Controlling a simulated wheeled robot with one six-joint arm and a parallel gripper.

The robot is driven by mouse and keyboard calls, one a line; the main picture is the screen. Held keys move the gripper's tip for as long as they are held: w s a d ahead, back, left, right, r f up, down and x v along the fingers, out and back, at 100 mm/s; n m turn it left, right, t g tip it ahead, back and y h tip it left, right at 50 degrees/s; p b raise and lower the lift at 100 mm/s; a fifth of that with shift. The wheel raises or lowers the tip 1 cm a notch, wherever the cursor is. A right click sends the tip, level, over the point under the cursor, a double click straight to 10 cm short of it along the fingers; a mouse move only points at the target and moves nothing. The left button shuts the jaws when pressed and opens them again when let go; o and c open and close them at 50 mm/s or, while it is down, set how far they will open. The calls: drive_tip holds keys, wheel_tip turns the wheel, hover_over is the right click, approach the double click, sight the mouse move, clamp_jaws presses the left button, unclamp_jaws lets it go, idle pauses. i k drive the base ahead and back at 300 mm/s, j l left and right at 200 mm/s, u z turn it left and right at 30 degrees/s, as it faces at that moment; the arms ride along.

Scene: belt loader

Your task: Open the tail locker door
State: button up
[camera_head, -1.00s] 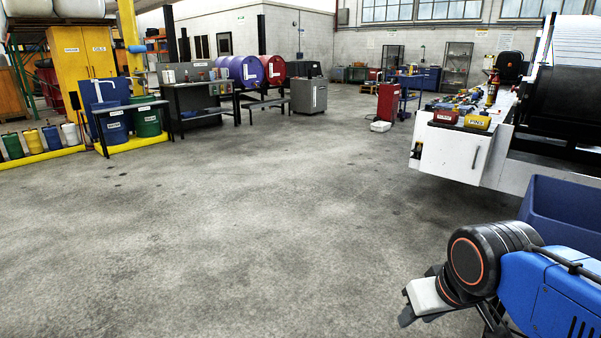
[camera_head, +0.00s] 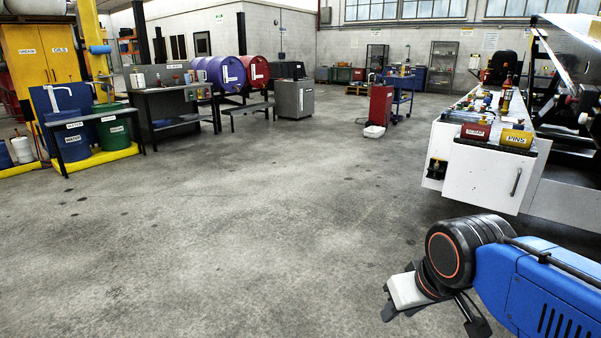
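The tail locker door (camera_head: 480,181) is the white panel on the near end of the white belt loader body, at the right of the view. It looks shut. A dark upright handle (camera_head: 516,182) sits near its right edge. My gripper (camera_head: 424,318) is at the bottom right, low in front of my blue arm and well apart from the door. Its dark fingers show partly on both sides of the wrist. Nothing is seen held in it, and the gap between the fingertips is not clear.
A red bin (camera_head: 475,131) and a yellow bin (camera_head: 510,138) stand on the loader's top above the door. A red cabinet (camera_head: 381,105) and a blue cart (camera_head: 400,95) stand farther back. The grey floor (camera_head: 250,220) ahead and left is clear.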

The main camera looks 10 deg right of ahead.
sight(498, 182)
drive_tip(key=i+z, duration=0.6)
drive_tip(key=z, duration=0.25)
drive_tip(key=i+j+z, duration=0.2)
drive_tip(key=z, duration=0.2)
drive_tip(key=i+z, duration=0.4)
drive_tip(key=i, duration=0.45)
drive_tip(key=i+l, duration=0.5)
drive_tip(key=i, duration=0.2)
